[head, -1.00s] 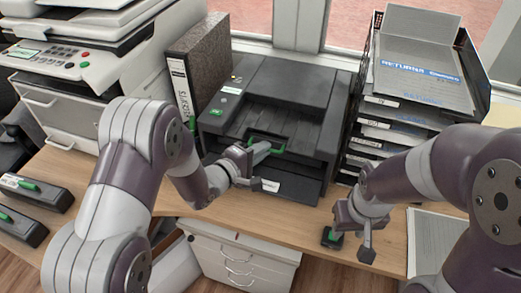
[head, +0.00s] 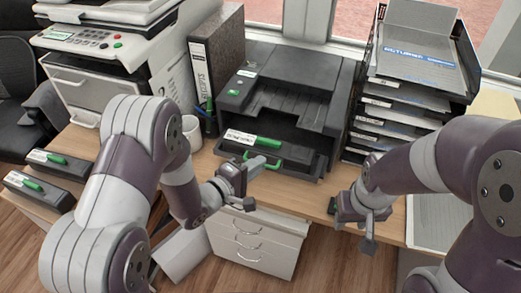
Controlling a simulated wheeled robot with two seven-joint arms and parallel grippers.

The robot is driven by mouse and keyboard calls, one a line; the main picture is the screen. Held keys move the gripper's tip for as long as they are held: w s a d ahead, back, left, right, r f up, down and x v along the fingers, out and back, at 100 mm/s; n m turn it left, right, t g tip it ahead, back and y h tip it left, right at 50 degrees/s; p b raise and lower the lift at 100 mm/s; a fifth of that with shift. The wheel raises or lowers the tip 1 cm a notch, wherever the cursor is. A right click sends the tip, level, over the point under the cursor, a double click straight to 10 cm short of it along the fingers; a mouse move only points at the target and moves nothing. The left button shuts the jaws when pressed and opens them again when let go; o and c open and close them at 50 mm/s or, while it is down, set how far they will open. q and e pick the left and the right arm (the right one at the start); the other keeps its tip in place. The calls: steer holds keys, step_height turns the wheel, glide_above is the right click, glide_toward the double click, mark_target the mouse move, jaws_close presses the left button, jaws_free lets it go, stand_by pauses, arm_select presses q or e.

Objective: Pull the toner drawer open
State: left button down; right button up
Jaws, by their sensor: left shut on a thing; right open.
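The dark grey printer (head: 300,72) stands on the wooden counter in front of the window. Its toner drawer (head: 300,165) is pulled out at the front, and a toner cartridge (head: 240,137) with a white label and green grip lies in it. My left gripper (head: 258,164) is shut on the green drawer handle (head: 272,161) at the drawer's front; its fingers hide part of the handle. My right gripper (head: 362,222) is open and empty near the counter's front edge, right of the drawer.
A black paper tray stack (head: 385,125) stands right of the printer, a binder (head: 210,65) left. Two loose toner cartridges (head: 60,165) (head: 38,188) lie at the left. A white drawer cabinet (head: 255,238) is below the counter.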

arm_select(q)
steer(key=shift+s+a, duration=0.1)
steer(key=shift+s, duration=0.15)
steer(key=c, duration=1.3)
jaws_free()
steer(key=shift+w, duration=0.1)
steer(key=shift+o, duration=0.3)
steer(key=shift+w, duration=0.1)
arm_select(e)
steer(key=shift+w+d+f, duration=0.1)
steer(key=shift+w+d, duration=0.1)
steer(key=shift+w, duration=0.4)
steer(key=shift+s, duration=0.1)
arm_select(q)
steer(key=v, duration=1.2)
steer(key=shift+s+p, duration=0.3)
arm_select(e)
steer(key=shift+r, duration=0.35)
arm_select(q)
steer(key=shift+a+r, duration=0.1)
steer(key=shift+a, duration=0.05)
